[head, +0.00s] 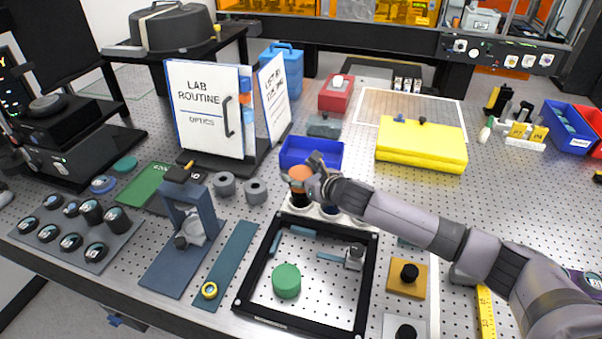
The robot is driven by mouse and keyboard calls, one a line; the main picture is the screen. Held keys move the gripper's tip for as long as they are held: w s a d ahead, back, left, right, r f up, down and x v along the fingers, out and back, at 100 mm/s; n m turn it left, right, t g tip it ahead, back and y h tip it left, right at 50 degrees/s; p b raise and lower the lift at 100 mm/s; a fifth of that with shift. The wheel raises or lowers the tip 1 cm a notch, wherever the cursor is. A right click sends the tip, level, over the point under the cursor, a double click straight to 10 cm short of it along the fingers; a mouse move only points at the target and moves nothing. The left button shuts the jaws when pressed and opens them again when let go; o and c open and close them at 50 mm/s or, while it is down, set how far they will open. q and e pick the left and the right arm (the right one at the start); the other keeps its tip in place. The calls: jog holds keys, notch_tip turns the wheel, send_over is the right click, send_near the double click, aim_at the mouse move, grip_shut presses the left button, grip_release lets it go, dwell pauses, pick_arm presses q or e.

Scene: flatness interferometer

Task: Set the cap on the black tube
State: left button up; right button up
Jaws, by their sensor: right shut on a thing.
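An orange cap (299,173) is between the fingers of my right gripper (309,177), which is shut on it just behind the black square frame. A dark, upright cylinder, which looks like the black tube (298,198), shows directly below the cap. I cannot tell whether the cap touches it or is a little above it. Part of the tube is hidden by the gripper. My left gripper is not in view.
The black frame (247,288) holds a green disc (286,281). A blue bin (311,152) is close behind the gripper. Grey rings (256,191), a lab binder (208,108) and a yellow case (421,146) stand around. Several dark cylinders fill a grey tray (98,255) at left.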

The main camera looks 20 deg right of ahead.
jog(key=shift+f+b, duration=0.4)
jog(key=shift+f, duration=0.6)
jog(key=o, duration=1)
jog(key=shift+s, duration=0.1)
jog(key=v, duration=1.2)
jog(key=shift+f, duration=0.1)
